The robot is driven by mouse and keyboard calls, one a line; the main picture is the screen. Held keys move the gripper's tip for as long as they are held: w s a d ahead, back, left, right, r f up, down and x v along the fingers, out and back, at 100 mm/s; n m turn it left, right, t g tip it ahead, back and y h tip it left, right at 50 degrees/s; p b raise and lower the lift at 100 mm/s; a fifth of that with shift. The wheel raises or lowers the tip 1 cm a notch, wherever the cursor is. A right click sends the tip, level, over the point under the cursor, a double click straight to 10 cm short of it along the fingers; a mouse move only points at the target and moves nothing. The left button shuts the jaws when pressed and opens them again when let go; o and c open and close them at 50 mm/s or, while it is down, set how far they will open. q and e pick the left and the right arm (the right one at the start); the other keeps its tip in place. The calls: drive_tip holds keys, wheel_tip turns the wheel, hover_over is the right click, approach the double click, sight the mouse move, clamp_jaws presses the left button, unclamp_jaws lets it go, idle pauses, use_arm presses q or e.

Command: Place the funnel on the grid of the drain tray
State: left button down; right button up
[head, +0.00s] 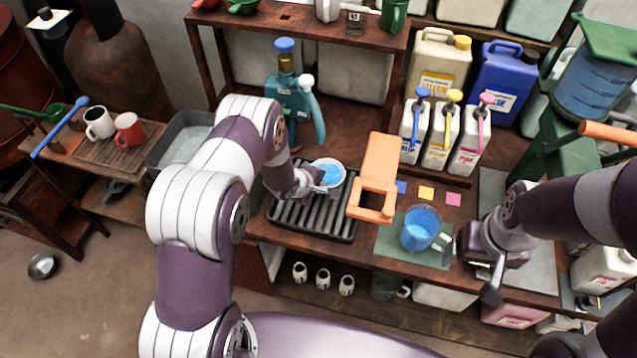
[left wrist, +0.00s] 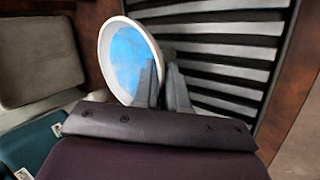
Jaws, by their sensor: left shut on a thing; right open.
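The funnel (head: 328,171), white-rimmed and blue inside, is in my left gripper (head: 317,180). In the left wrist view the funnel (left wrist: 130,60) shows its round mouth, with the gripper's fingers (left wrist: 165,88) shut at its edge. Its spout is hidden. The black-barred drain tray (head: 312,222) lies on the bench, and the funnel appears over its far right part. The tray's bars also show in the left wrist view (left wrist: 225,60). I cannot tell whether the funnel touches the grid. My right gripper (head: 484,262) is open and empty, right of the blue-filled jug (head: 420,229).
An orange stand (head: 377,160) with a square opening stands close right of the tray. Several pump bottles (head: 440,135) stand at the back right. A grey basin (head: 180,140) lies to the left.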

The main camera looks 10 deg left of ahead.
use_arm(q)
drive_tip(key=shift+f, duration=0.1)
drive_tip(key=c, duration=1.2)
unclamp_jaws()
drive_tip(key=shift+o, duration=0.2)
drive_tip(key=shift+r, duration=0.25)
drive_tip(key=s+a+r+m+g+y, duration=0.1)
drive_tip(key=s+a+r+m+y, duration=0.15)
drive_tip(key=s+r, duration=0.45)
drive_tip(key=s+a+r+m+g+y, duration=0.1)
drive_tip(key=s+a+r+m, duration=0.25)
drive_tip(key=r, duration=0.65)
drive_tip(key=s+d+r+m+g, duration=0.1)
drive_tip(key=s+r+m+g, duration=0.1)
drive_tip(key=s, duration=0.5)
drive_tip(key=s+d+r+m+g, duration=0.1)
drive_tip(key=s+r+m, duration=0.2)
drive_tip(key=s+m, duration=0.3)
drive_tip(key=shift+s+d+r+g, duration=0.35)
drive_tip(key=shift+s+r+g, duration=0.05)
drive_tip(key=shift+s, duration=0.1)
